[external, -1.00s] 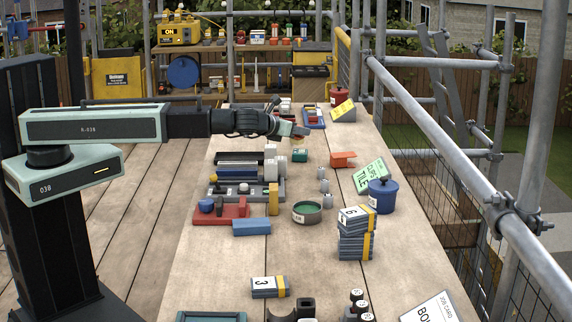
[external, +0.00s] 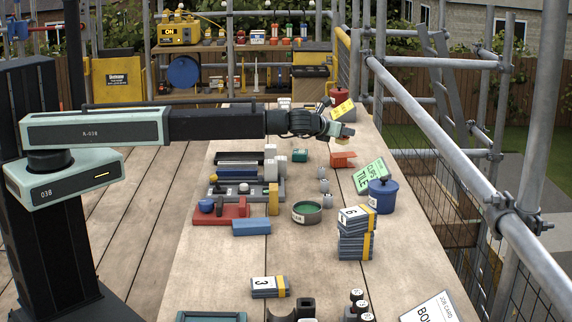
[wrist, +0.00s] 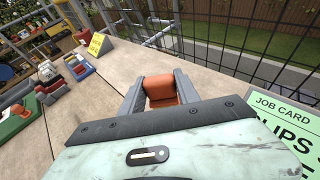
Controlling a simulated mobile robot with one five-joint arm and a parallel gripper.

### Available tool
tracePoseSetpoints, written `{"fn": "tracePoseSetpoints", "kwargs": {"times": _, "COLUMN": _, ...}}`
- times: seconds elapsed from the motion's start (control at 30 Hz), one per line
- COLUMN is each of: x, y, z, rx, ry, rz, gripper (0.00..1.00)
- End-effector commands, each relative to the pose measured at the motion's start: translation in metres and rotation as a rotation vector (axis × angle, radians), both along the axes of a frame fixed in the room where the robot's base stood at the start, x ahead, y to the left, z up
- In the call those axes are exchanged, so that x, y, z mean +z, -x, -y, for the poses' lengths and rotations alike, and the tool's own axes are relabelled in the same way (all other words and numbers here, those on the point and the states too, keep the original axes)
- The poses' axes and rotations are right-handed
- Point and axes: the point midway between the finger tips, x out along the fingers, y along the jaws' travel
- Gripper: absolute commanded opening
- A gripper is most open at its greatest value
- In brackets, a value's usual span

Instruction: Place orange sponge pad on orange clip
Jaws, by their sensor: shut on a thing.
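My gripper (external: 345,133) is out over the right part of the bench, above and slightly behind the orange clip (external: 343,159), which lies on the wood. My gripper is shut on the orange sponge pad (external: 347,141), a small piece showing just under the fingertips, clear of the clip. In the wrist view the two grey fingers of my gripper (wrist: 159,82) stand on either side of an orange block (wrist: 161,88). I cannot tell whether the darker lower part there is pad or clip.
A green card (external: 370,176) and a blue pot (external: 383,196) stand in front and to the right. A yellow wedge sign (external: 343,109) and a red pot are behind. Tool trays (external: 245,190) lie to the left. Scaffold rails run along the right edge.

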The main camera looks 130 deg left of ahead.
Motion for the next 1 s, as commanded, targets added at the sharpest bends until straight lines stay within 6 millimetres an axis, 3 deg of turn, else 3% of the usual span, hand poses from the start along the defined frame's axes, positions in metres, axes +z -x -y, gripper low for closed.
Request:
{"fn": "tracePoseSetpoints", "kwargs": {"times": 0.1, "x": -0.004, "y": -0.007, "z": -0.009, "rx": 0.000, "ry": 0.000, "rz": 0.000, "gripper": 0.00}}
{"fn": "tracePoseSetpoints", "kwargs": {"times": 0.2, "x": -0.029, "y": -0.005, "z": -0.006, "rx": -0.001, "ry": 0.000, "rz": 0.000, "gripper": 0.00}}
{"fn": "tracePoseSetpoints", "kwargs": {"times": 0.3, "x": -0.041, "y": -0.005, "z": -0.006, "rx": -0.001, "ry": -0.001, "rz": 0.000, "gripper": 0.00}}
{"fn": "tracePoseSetpoints", "kwargs": {"times": 0.67, "x": -0.040, "y": -0.005, "z": -0.006, "rx": -0.001, "ry": -0.001, "rz": 0.000, "gripper": 0.00}}
{"fn": "tracePoseSetpoints", "kwargs": {"times": 0.7, "x": -0.039, "y": -0.005, "z": -0.006, "rx": -0.001, "ry": -0.001, "rz": 0.000, "gripper": 0.46}}
{"fn": "tracePoseSetpoints", "kwargs": {"times": 0.73, "x": -0.039, "y": -0.005, "z": -0.006, "rx": -0.001, "ry": -0.001, "rz": 0.000, "gripper": 0.55}}
{"fn": "tracePoseSetpoints", "kwargs": {"times": 0.77, "x": -0.039, "y": -0.005, "z": -0.006, "rx": -0.001, "ry": -0.001, "rz": 0.000, "gripper": 0.60}}
{"fn": "tracePoseSetpoints", "kwargs": {"times": 1.0, "x": -0.038, "y": -0.005, "z": -0.006, "rx": -0.001, "ry": -0.001, "rz": 0.000, "gripper": 0.60}}
